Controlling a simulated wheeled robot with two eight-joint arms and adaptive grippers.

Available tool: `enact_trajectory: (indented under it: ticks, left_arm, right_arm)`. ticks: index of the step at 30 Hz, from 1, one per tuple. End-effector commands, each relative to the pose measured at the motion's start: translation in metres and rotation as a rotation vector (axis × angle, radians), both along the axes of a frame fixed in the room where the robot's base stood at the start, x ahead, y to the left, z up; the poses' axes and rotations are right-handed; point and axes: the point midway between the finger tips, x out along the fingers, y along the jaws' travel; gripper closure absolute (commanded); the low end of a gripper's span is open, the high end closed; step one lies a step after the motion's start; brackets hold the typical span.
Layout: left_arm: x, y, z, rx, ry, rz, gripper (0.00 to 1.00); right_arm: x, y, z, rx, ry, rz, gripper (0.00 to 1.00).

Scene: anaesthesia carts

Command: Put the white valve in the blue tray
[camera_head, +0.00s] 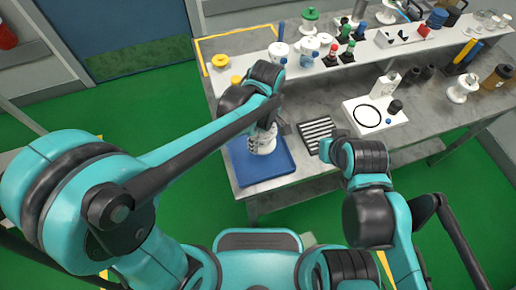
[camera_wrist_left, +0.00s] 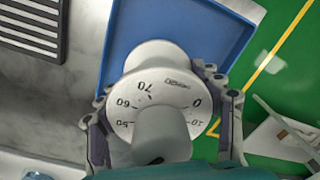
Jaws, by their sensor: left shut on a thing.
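The white valve (camera_head: 262,142) is a round dial with black numbers and a thick stem. In the left wrist view the valve (camera_wrist_left: 150,88) stands between the two fingers of my left gripper (camera_wrist_left: 160,112), which is shut on it. In the head view my left gripper (camera_head: 268,128) is partly hidden by its own wrist. The blue tray (camera_head: 270,178) lies on the grey table under the valve, and its floor also shows behind the valve in the left wrist view (camera_wrist_left: 205,40). I cannot tell whether the valve touches the tray. My right gripper cannot be made out.
A black slotted grille (camera_head: 318,135) lies right of the tray. A white box with a black ring (camera_head: 376,116) stands farther right. A raised white shelf (camera_head: 400,50) at the back holds several valves and bottles. The tray's front part is clear.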

Motion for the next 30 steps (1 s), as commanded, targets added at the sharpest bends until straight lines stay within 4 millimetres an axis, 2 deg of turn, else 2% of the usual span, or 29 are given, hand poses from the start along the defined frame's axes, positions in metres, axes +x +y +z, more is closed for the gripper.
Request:
enact_trajectory:
  ticks: [3,8,15,26,27,29,30]
  left_arm:
    - [-0.004,0.013,-0.008,0.0,0.0,0.002,0.85]
    - [-0.005,0.016,-0.017,0.0,0.0,-0.001,0.85]
    - [-0.005,0.015,-0.051,0.0,0.0,0.0,0.85]
    - [-0.005,0.015,-0.053,0.0,0.0,0.0,0.85]
    - [-0.005,0.015,-0.052,0.0,0.0,0.0,0.27]
    - [-0.005,0.015,-0.052,0.0,0.0,0.0,0.13]
    - [-0.005,0.015,-0.052,0.0,0.0,0.0,0.13]
  right_arm:
    - [0.0,0.0,-0.005,0.0,0.0,0.0,1.0]
    - [0.0,0.0,-0.01,0.0,0.0,0.0,1.0]
    - [0.0,0.0,-0.028,0.0,0.0,0.0,1.0]
    - [0.0,0.0,-0.028,0.0,0.0,0.0,1.0]
    - [0.0,0.0,-0.028,0.0,0.0,0.0,1.0]
    - [0.0,0.0,-0.027,0.0,0.0,0.0,1.0]
    - [0.0,0.0,-0.027,0.0,0.0,0.0,1.0]
